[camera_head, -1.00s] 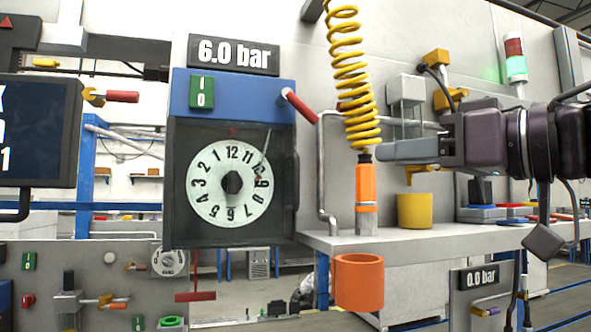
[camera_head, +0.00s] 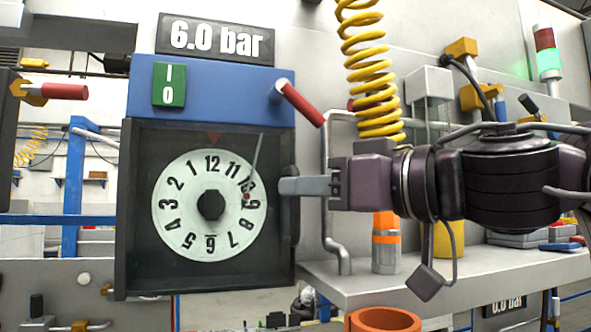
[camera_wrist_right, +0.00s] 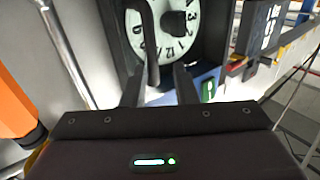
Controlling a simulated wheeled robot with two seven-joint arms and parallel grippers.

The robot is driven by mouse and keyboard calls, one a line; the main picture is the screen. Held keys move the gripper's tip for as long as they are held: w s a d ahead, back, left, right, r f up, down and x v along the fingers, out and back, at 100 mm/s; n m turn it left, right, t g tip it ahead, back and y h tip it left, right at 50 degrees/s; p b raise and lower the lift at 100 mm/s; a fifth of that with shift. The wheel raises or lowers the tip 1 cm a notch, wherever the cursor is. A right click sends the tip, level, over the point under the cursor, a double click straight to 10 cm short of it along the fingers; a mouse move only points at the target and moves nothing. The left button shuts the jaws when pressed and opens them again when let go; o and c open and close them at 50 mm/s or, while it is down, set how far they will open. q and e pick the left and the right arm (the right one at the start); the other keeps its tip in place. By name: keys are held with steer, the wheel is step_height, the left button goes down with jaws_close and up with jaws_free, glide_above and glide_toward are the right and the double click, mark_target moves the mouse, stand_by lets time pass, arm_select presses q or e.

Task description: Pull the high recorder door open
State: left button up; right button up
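The recorder is a box with a blue top and a dark-framed door (camera_head: 137,255) over a white round dial (camera_head: 180,222). The door looks closed. A dark upright handle (camera_head: 291,232) runs along the door's right edge, and it also shows in the right wrist view (camera_wrist_right: 150,40). My right gripper (camera_head: 290,186) reaches in from the right with its fingertips at this handle. In the wrist view its two fingers (camera_wrist_right: 158,88) are apart, with the handle's end between them. Contact cannot be made out. My left gripper is not in view.
A red lever (camera_head: 303,105) sticks out above the door's right side. A grey pipe (camera_head: 329,200) and a yellow coiled hose (camera_head: 372,75) are right of the recorder.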

mark_target(296, 231)
steer(key=shift+w+a+p, duration=0.35)
steer(key=shift+w+a, duration=0.45)
steer(key=shift+w, duration=0.3)
steer(key=shift+w+f, duration=0.1)
steer(key=shift+a, duration=0.1)
steer(key=c, duration=0.5)
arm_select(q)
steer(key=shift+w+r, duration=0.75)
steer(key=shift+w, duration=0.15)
arm_select(e)
jaws_close()
